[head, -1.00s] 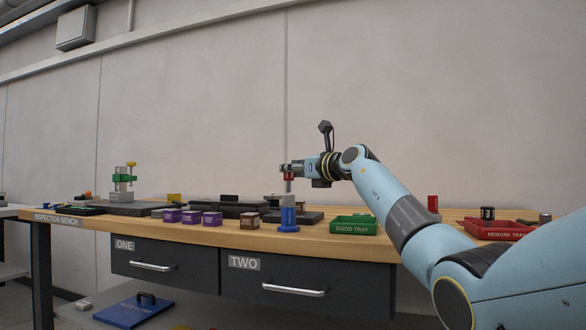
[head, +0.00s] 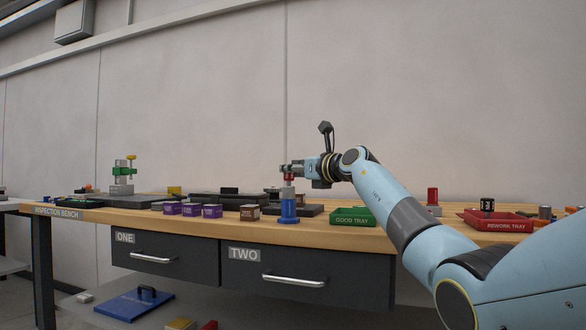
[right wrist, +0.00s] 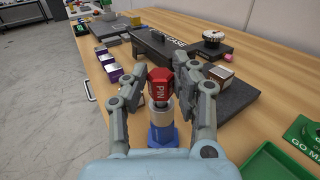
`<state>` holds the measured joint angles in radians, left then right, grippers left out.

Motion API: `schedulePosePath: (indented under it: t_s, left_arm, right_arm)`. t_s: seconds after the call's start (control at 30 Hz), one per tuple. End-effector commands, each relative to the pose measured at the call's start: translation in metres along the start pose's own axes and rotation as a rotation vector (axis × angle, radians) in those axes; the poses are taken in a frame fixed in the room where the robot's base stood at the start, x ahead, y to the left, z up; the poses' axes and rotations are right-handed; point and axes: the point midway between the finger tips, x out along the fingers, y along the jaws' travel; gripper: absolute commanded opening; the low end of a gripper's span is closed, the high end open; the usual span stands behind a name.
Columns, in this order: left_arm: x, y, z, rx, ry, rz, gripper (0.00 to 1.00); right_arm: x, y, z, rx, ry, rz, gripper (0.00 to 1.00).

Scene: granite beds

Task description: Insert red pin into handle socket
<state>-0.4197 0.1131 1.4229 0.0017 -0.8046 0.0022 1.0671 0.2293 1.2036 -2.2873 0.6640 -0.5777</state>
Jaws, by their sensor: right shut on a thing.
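The pin is upright over the blue handle (head: 288,210), which stands upright on the bench with a wide foot. A short pale metal section shows between the red head and the blue body. The pin's lower end and the socket opening are hidden, so I cannot tell how deep the pin sits. My left gripper is not in view.
The green good tray (head: 353,217) is right of the handle, and the red rework tray (head: 497,224) is farther right. A brown block (head: 250,212) and several purple blocks (head: 212,211) are to the left. Dark fixtures (head: 238,205) lie behind. The bench's front edge is close.

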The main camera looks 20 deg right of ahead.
Motion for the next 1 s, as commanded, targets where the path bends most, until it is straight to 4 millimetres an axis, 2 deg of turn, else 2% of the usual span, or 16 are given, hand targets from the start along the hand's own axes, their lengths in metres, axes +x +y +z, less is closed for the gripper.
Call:
schedulePosePath:
  t_s: [0.43,0.47,0.63,0.67,0.9,1.0]
  left_arm:
    - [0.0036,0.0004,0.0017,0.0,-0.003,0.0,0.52]
    - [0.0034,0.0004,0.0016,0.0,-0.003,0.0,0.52]
    - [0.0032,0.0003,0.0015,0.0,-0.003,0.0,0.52]
    - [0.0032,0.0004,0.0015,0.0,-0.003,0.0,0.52]
    - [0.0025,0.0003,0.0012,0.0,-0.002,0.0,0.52]
    - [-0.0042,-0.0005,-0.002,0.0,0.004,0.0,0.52]
  right_arm:
    - [0.0,-0.0001,-0.0111,0.001,0.001,0.0,0.0]
    - [0.0,-0.0001,-0.0108,0.001,0.001,0.0,0.29]
    - [0.0,-0.0001,-0.0099,0.0,0.0,0.0,0.51]
    - [0.0,-0.0001,-0.0099,0.0,0.0,0.0,0.54]
    - [-0.0004,-0.0001,-0.0097,0.0,0.001,0.0,0.54]
    - [-0.0055,-0.0003,-0.0066,-0.001,-0.001,-0.001,0.54]
